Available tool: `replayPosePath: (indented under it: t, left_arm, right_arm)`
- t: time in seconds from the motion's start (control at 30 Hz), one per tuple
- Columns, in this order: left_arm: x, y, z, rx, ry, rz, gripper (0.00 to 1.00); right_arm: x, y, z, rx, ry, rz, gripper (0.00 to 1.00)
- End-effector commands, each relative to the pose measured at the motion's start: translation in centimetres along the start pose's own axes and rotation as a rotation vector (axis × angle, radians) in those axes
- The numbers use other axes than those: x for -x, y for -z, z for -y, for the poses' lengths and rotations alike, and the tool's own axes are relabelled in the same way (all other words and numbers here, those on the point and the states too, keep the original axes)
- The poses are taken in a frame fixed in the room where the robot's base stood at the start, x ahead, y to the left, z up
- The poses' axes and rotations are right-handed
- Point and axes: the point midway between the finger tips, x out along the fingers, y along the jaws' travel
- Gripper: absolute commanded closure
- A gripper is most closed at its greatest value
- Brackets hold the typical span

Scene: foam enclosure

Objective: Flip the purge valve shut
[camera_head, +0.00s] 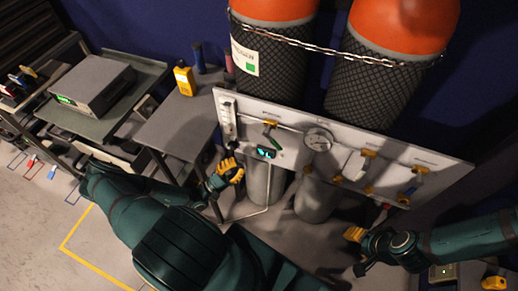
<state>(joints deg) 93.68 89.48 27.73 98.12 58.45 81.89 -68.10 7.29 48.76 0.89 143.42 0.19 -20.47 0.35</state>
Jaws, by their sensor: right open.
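A pale panel (330,143) stands in front of two gas cylinders and carries several small valves. One valve with a green handle (269,131) is left of a round gauge (319,139). I cannot tell which is the purge valve. My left gripper (231,172), with yellow fingers, is at the panel's lower left; its opening is unclear. My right gripper (355,250) is open, below the panel's right half, apart from the valves.
Orange-topped cylinders (273,50) are chained behind the panel. A side table (180,125) holds a yellow handheld device (184,79). A grey instrument (95,85) sits on a bench at left. Yellow tape (83,258) marks the floor. Grey canisters (315,200) stand below the panel.

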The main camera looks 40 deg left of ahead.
Motion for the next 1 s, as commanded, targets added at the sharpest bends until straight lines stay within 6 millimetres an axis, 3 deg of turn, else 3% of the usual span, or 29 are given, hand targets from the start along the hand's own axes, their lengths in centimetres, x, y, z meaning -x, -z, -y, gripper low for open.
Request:
replayPosePath:
  t: [0.17,0.6,0.8,1.0]
  left_arm:
    - [-2.1,-0.1,0.0,0.000,0.000,0.005,1.00]
    - [-10.3,-0.3,0.0,0.003,0.000,0.004,1.00]
    - [-12.0,-2.2,0.0,0.003,0.001,0.002,1.00]
    - [-12.6,-2.9,0.0,0.001,0.001,0.001,1.00]
  right_arm:
    - [0.1,0.0,0.1,0.000,0.000,-0.001,0.53]
    - [0.4,0.2,0.1,-0.001,0.000,-0.004,0.53]
    - [0.6,0.3,0.2,-0.002,-0.001,-0.006,0.53]
    - [0.7,0.3,0.3,-0.002,-0.001,-0.007,0.53]
